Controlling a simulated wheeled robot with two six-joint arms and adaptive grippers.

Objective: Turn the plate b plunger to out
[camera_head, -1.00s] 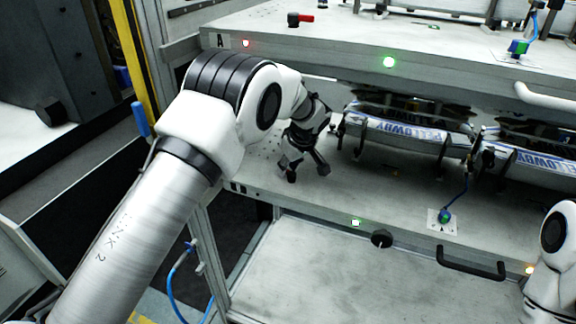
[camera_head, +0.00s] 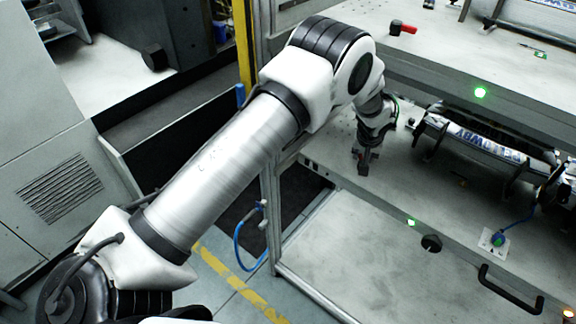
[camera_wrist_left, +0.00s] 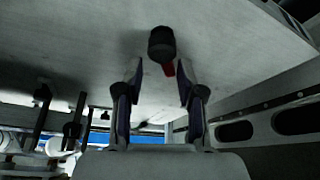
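The plate b plunger (camera_wrist_left: 162,45) shows in the left wrist view as a dark round knob with a short red lever, on a pale grey plate surface. My left gripper (camera_wrist_left: 160,72) is open, its two fingers on either side of the line to the knob. The knob appears just beyond the fingertips, with no clear contact. In the head view my left gripper (camera_head: 365,165) points down over the left end of the lower plate (camera_head: 390,198). The plunger cannot be made out there, and my gripper and arm cover that area. My right gripper is out of view.
The upper plate (camera_head: 440,62) overhangs the lower one and carries another red-handled plunger (camera_head: 403,28). Label-bearing rails (camera_head: 490,145) stand right of my left gripper. The lower plate's front has a green light (camera_head: 411,222), black knob (camera_head: 431,242) and black handle (camera_head: 510,290).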

